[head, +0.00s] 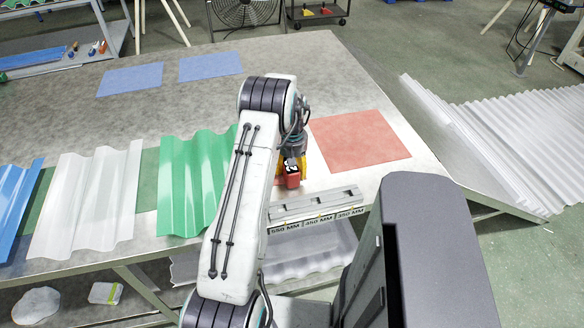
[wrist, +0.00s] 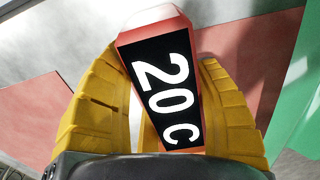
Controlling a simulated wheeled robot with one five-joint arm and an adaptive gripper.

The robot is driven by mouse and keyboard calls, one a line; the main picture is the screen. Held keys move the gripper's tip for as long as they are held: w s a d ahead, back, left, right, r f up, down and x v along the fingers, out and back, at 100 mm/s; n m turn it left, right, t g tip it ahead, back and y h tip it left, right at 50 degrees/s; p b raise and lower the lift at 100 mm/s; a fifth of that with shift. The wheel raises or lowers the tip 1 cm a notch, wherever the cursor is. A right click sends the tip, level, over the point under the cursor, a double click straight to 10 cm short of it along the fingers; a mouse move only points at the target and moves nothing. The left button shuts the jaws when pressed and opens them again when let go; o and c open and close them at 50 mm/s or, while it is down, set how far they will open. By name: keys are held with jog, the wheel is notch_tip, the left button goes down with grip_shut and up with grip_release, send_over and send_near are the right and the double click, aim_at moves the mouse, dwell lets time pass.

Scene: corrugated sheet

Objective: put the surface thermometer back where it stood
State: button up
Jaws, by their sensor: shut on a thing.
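The surface thermometer (head: 292,180) is a small red block with a black face, and it shows just right of my arm in the head view. In the wrist view the thermometer (wrist: 160,75) fills the middle, its face reading "20 C". My gripper (head: 283,168) has yellow fingers that are shut on it, one on each side. The fingers also show in the wrist view (wrist: 165,100). The thermometer is over the metal table, behind the grey slotted rail; I cannot tell whether its base touches the table. My arm hides part of the table near it.
The grey slotted rail (head: 315,205) with length labels lies at the table's front edge. A red mat (head: 359,138) lies to the right. Green (head: 193,180), clear (head: 88,203) and blue (head: 14,205) corrugated sheets lie left. Two blue mats (head: 130,79) lie far back. The table's middle left is clear.

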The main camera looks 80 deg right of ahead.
jog(key=shift+f, duration=0.15)
jog(key=o, duration=1.2)
jog(key=shift+o, duration=0.2)
notch_tip(320, 180, up, 12)
jog(key=shift+r, duration=0.2)
